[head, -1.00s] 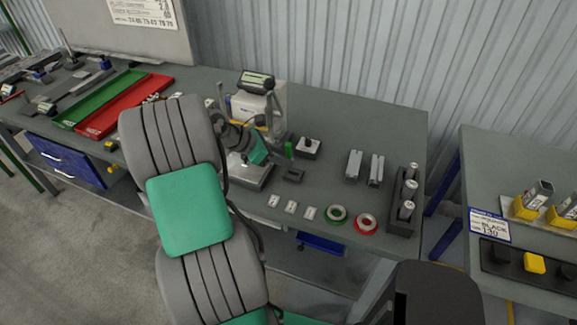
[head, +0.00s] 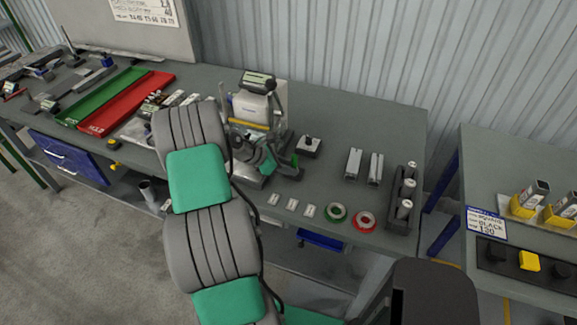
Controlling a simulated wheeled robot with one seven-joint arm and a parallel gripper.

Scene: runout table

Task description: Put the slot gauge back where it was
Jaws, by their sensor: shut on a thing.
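My gripper (head: 284,164) is low over the middle of the grey workbench (head: 335,115), beside the white-topped instrument. It is shut on a small upright green piece, which I take to be the slot gauge (head: 295,160). The fingers are small and dark here, so the exact grip is hard to see. The green piece is right at a low dark block (head: 286,170), partly covered by my gripper. I cannot tell whether the piece touches the block or is just above it.
A dark block with a light knob (head: 308,146) stands just behind the gauge. White tags (head: 291,205), a green ring (head: 336,213) and a red ring (head: 365,221) lie in front. Metal channels (head: 354,163) and a rack of cylinders (head: 404,200) stand to the right.

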